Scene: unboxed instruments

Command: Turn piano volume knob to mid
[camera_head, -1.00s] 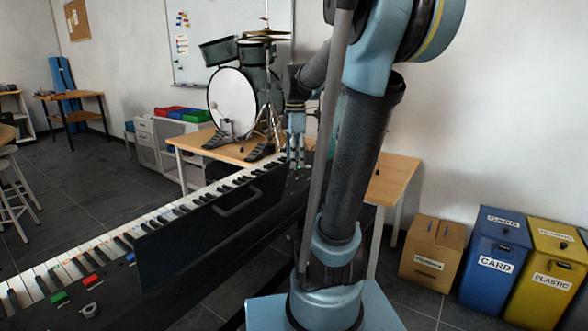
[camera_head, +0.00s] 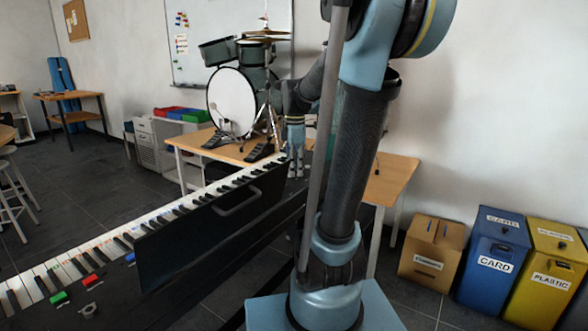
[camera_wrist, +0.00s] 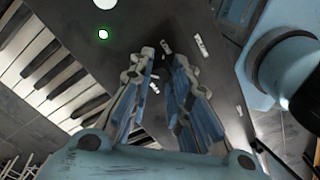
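The piano (camera_head: 205,238) runs from the lower left to the middle in the head view, with its keys along the far side. My gripper (camera_head: 297,172) points down at the piano's far right end. In the wrist view my gripper (camera_wrist: 165,62) has its two fingers apart over the dark control panel (camera_wrist: 215,75). A small dark shape (camera_wrist: 155,86) shows between the fingers; I cannot tell if it is the volume knob or which way it points. A green-lit round button (camera_wrist: 103,34) and small light-coloured controls (camera_wrist: 200,44) lie around the fingertips.
The piano keys (camera_wrist: 48,72) lie left of the panel. A wooden table (camera_head: 390,180) with a drum kit (camera_head: 232,98) stands behind the piano. A cardboard box (camera_head: 430,250), a blue bin (camera_head: 492,258) and a yellow bin (camera_head: 548,270) stand at the right.

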